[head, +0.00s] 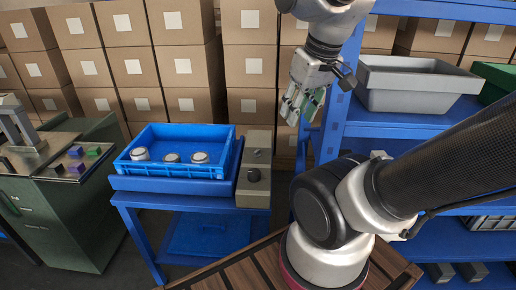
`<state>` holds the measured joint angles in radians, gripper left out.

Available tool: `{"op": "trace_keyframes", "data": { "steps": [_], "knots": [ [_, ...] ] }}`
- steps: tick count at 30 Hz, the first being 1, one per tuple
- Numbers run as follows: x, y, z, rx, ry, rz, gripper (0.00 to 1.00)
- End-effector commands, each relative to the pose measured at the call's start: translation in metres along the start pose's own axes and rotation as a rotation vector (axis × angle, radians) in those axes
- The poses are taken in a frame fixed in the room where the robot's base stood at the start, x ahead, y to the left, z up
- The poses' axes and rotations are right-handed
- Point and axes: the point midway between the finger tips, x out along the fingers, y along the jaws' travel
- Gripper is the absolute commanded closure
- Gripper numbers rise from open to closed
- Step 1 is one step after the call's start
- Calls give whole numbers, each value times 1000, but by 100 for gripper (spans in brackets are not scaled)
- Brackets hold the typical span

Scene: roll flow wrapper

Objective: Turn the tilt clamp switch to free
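A grey box (253,190) stands at the right end of the blue stand. A dark round knob (254,175) sits on its top, with a smaller dark part (258,152) behind it. Either could be the tilt clamp switch; any labels and the switch position are too small to read. My gripper (297,112) hangs above and to the right of the grey box, apart from it, with its fingers pointing down. A green patch shows at the fingers. I cannot tell whether they are open or shut.
A blue crate (176,171) with three round pale-topped parts sits on the blue stand (140,199). A green cabinet (65,225) is at the left. A blue shelf (400,129) with a grey bin (415,102) is close right of my gripper. Stacked cartons (185,75) fill the back.

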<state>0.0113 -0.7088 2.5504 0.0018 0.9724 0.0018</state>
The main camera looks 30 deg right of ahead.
Motion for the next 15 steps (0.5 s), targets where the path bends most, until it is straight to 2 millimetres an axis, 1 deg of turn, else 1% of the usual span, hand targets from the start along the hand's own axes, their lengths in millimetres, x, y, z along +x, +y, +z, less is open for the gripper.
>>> {"op": "trace_keyframes", "data": {
  "steps": [9, 15],
  "knots": [
    [20, 4, -4, 17, -104, 5, 67],
    [42, 8, -17, 37, -202, 9, 67]
  ]
}}
